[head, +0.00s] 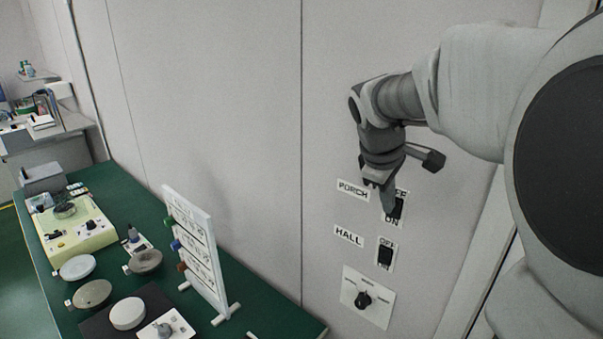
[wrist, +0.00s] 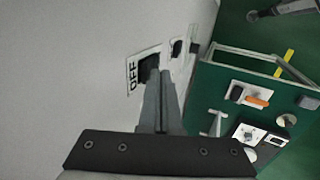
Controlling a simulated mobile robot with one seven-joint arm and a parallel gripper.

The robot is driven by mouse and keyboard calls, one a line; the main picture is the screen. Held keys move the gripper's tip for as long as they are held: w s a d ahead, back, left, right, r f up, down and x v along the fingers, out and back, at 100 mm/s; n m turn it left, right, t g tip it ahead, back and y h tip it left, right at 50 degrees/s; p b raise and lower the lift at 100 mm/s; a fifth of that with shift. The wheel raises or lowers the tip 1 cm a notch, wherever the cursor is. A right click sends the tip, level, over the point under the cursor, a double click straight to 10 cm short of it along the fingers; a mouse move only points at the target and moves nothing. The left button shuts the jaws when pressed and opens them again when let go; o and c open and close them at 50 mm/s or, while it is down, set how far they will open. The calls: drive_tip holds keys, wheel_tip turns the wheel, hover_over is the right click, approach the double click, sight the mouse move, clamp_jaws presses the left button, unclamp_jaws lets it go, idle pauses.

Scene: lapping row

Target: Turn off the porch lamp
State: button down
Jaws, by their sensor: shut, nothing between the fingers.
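The porch switch (head: 399,208) is a black rocker on a white plate on the wall, beside the PORCH label (head: 352,190). Its plate reads OFF at the top and ON at the bottom. My gripper (head: 388,209) is shut and empty, pointing down, with its fingertips in front of the plate's left side and covering part of it. In the wrist view, my shut fingertips (wrist: 157,73) are at the black porch rocker (wrist: 146,63), beside the OFF lettering. I cannot tell whether they touch it or which way it is tipped. No lamp is identifiable.
Below are the HALL label (head: 349,236), the hall switch (head: 386,254) and a black rotary knob (head: 363,300) on a white plate. A green table (head: 255,290) at the lower left holds a white upright board (head: 197,250) and several discs. The wall left of the switches is clear.

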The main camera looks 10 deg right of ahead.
drive_tip(key=shift+w+d+r, duration=0.1)
drive_tip(key=shift+w+d, duration=0.1)
drive_tip(key=shift+d, duration=0.05)
drive_tip(key=shift+r+p, duration=0.1)
drive_tip(key=shift+p, duration=0.2)
drive_tip(key=shift+r+p, duration=0.6)
drive_tip(key=shift+r, duration=0.1)
drive_tip(key=shift+a, duration=0.1)
